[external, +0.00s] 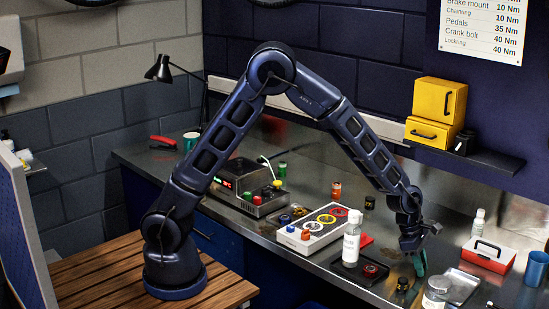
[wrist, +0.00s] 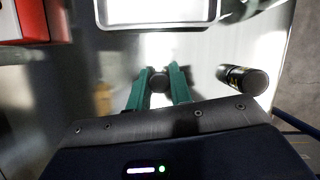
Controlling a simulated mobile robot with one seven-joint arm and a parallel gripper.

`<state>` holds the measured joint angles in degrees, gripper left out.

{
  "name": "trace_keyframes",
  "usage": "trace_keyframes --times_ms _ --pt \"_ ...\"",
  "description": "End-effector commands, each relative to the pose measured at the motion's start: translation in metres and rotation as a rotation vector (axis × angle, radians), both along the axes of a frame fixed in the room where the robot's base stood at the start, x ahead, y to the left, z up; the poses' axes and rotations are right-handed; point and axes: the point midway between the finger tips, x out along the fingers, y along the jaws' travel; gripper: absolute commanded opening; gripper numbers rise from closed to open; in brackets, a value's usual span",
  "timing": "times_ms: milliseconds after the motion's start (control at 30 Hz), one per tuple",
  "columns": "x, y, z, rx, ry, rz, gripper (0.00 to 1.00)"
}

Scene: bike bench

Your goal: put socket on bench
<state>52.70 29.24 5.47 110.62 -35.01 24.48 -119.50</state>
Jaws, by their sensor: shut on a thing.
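My gripper (external: 419,263) reaches down at the right part of the metal bench (external: 312,165), with its green fingers low, close to the bench top. In the wrist view the fingers (wrist: 158,88) are shut on a small dark round thing (wrist: 158,78), which looks like the socket. The fingers hide its sides, and in the external view I cannot make it out. I cannot tell whether it touches the bench surface. Bare metal shows around the fingers in the wrist view (wrist: 200,48).
A metal tray (wrist: 155,24) lies just beyond the fingers. A dark labelled cylinder (wrist: 245,81) lies or stands to their right, and a red box (wrist: 28,22) is at upper left.

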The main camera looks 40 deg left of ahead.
Motion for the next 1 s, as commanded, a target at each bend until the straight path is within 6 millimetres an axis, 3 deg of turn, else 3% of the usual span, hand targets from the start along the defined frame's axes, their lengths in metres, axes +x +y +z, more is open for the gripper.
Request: trace_keyframes --times_ms 267,300,400,767,1000 --pt "0.000 0.000 -0.003 0.000 0.000 0.000 0.00" --pt "0.000 0.000 -0.002 0.000 0.000 0.000 0.29" --pt "0.000 0.000 -0.002 0.000 0.000 0.000 0.43" --pt "0.000 0.000 0.003 -0.001 -0.001 0.000 0.43" --pt "-0.002 0.013 0.034 -0.003 -0.003 0.000 0.43"
